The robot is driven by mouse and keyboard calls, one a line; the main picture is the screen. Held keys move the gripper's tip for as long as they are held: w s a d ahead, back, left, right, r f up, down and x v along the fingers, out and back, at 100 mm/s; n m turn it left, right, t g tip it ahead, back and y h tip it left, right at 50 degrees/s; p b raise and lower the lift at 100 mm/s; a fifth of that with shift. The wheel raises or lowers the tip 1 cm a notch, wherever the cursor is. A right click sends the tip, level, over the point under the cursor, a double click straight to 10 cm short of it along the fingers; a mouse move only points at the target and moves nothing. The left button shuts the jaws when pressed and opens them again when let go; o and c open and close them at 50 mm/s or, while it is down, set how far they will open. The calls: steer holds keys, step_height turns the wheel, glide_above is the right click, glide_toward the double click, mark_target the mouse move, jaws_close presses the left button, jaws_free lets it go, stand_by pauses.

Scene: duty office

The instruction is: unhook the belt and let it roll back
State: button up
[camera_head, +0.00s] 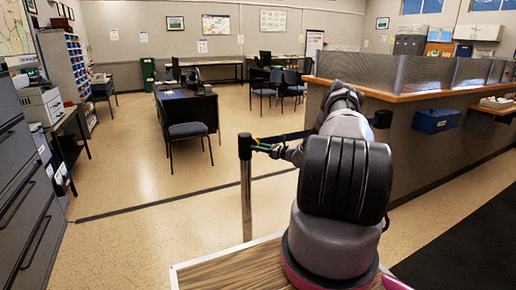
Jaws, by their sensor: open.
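A dark post (246,190) stands upright on the floor ahead, left of my arm. A dark belt (288,136) runs from near the post's top to the right and passes behind my arm. A black box-like fitting (382,119) sits on the counter's front on the far side of my arm; whether the belt reaches it is hidden. My gripper (262,147) is open beside the top of the post, at the belt's left end. It is too small to tell whether the fingers touch the belt end.
A counter (440,150) with a wooden top and clear screens runs along the right, with a blue box (436,120) on its front. Grey cabinets (25,190) stand at the left. A desk and chair (187,131) stand farther back.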

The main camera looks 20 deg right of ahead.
jaws_close()
stand_by(1.4)
